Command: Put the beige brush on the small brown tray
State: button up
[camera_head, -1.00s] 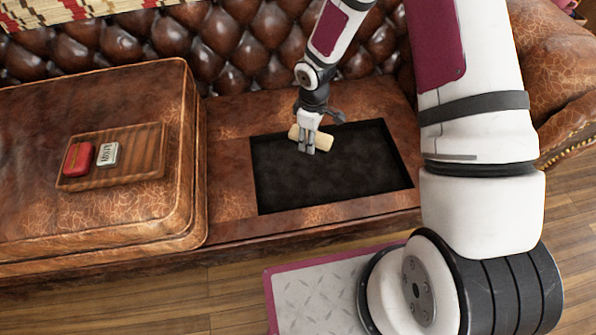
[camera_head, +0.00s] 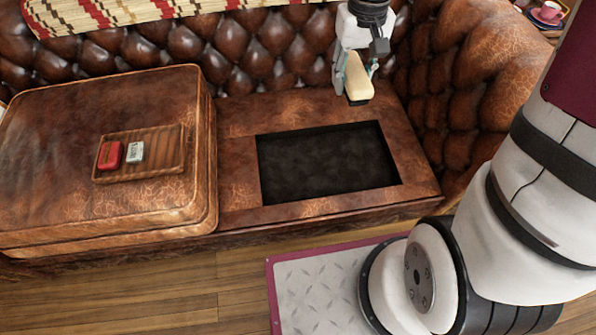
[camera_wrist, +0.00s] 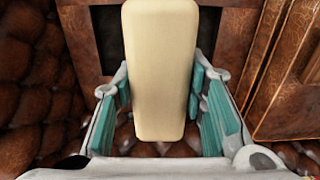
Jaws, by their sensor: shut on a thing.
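The beige brush (camera_head: 358,76) is held up in my gripper (camera_head: 354,72), above the right back part of the sofa seat, with dark bristles at its lower end. In the wrist view the brush (camera_wrist: 160,70) lies between the teal finger pads of my gripper (camera_wrist: 162,100), which is shut on it. The small brown tray (camera_head: 165,166) rests on the raised leather cushion at the left, well apart from my gripper. A red item (camera_head: 109,155) and a small white and grey item (camera_head: 135,152) lie on its left part.
A dark, sunken rectangular panel (camera_head: 325,162) lies bare in the seat. The leather cushion (camera_head: 60,205) stands higher than the seat. The tufted backrest (camera_head: 270,45) runs behind, and the sofa arm (camera_head: 465,75) rises at the right.

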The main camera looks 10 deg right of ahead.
aim_at(164, 151)
jog(key=j, duration=2.4)
